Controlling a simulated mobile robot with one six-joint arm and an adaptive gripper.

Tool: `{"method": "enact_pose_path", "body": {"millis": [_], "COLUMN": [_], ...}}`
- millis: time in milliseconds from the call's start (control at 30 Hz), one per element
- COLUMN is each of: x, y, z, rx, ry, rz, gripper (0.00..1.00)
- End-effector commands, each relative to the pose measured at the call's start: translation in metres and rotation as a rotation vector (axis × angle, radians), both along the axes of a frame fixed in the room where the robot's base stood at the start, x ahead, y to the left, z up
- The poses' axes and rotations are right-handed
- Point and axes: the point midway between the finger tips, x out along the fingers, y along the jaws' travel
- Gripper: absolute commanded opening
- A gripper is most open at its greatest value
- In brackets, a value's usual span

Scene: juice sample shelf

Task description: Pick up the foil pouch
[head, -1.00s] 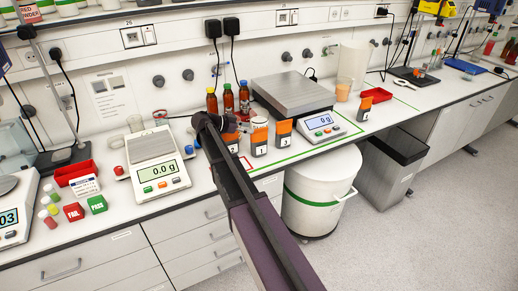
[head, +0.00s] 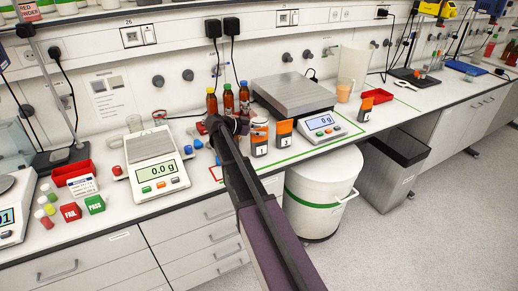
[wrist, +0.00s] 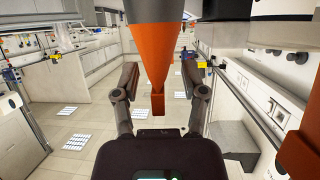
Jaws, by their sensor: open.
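Dark pouches with orange tops stand on the bench in the head view: one marked 1 (head: 259,141), one marked 3 (head: 284,134), and one farther right (head: 365,108). My gripper (head: 242,126) is just left of the pouch marked 1, low over the bench, facing right. The wrist view appears upside down. There an orange-and-grey pouch (wrist: 158,45) lies in line between the two spread fingers of my gripper (wrist: 160,78). The fingers look apart from it. I cannot tell for certain which number this pouch bears.
Brown bottles (head: 228,98) stand close behind my gripper. A large balance (head: 292,95) is behind the pouches. A smaller scale (head: 157,165) stands left. A red tray (head: 72,172) is farther left. Another orange thing (wrist: 302,150) sits at the wrist view's right edge.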

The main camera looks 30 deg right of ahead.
Motion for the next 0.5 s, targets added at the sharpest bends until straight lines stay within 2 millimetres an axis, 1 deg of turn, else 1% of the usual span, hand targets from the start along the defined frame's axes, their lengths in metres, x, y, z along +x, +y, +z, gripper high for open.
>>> {"method": "enact_pose_path", "body": {"millis": [500], "x": [-0.0002], "y": [-0.0016], "z": [0.0002], "rx": [0.000], "ry": [-0.001], "rz": [-0.001], "gripper": [0.56]}}
